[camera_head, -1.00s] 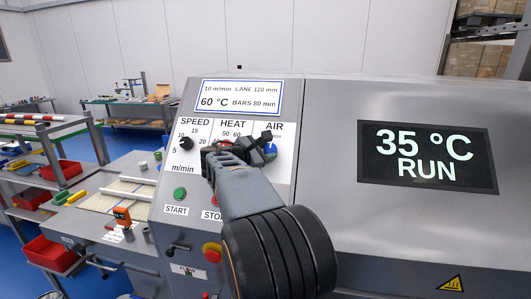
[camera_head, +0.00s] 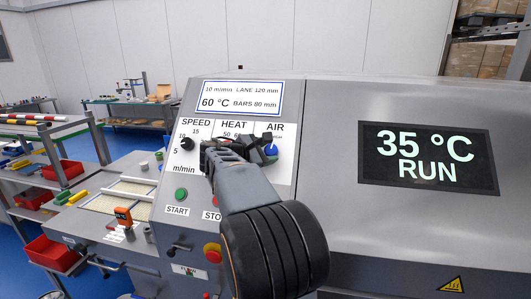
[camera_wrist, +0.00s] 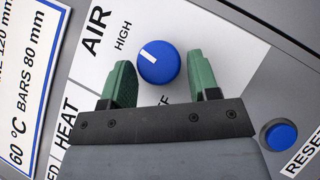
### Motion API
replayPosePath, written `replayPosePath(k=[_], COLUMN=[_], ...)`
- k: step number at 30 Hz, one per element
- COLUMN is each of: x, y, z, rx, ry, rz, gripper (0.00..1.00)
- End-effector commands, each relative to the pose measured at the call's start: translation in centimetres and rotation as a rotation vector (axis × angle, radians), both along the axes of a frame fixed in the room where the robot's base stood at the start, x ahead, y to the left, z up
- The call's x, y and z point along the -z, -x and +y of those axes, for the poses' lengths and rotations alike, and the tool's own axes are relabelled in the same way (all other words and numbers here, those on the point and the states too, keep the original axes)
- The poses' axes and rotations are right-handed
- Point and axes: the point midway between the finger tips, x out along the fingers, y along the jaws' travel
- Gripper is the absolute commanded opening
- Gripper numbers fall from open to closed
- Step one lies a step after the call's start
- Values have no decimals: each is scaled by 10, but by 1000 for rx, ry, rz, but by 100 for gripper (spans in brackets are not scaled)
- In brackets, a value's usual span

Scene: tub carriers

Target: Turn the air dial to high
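The air dial is a round blue knob with a white pointer line; it shows in the wrist view (camera_wrist: 158,66) and, partly covered by my gripper, in the head view (camera_head: 271,150). Its line points up-left, toward the word HIGH (camera_wrist: 122,37). Another label below the dial is mostly hidden by my gripper. My gripper (camera_wrist: 160,72) is open, its green fingers on either side of the dial with a visible gap on each side. I cannot tell how far the fingertips are from the panel.
The speed dial (camera_head: 187,143) is left on the same panel; the heat dial is hidden behind my gripper. A blue reset button (camera_wrist: 280,135) is at lower right in the wrist view. A green start button (camera_head: 181,194) and red-yellow emergency button (camera_head: 212,252) sit lower. The screen (camera_head: 428,157) reads 35 °C RUN.

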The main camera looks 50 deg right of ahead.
Motion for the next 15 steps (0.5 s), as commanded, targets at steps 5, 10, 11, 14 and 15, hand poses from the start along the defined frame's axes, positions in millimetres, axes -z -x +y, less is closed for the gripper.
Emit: replayPosePath(k=[5, 10, 11, 14, 15], x=[0, 0, 0, 0, -1], y=[0, -1, -1, -2, -2], z=[0, 1, 1, 7, 11], rx=[-2, -3, -3, -5, -6], ry=[0, 0, 0, 0, 1], rz=[1, 2, 1, 1, 1], gripper=[69, 69, 69, 69, 69])
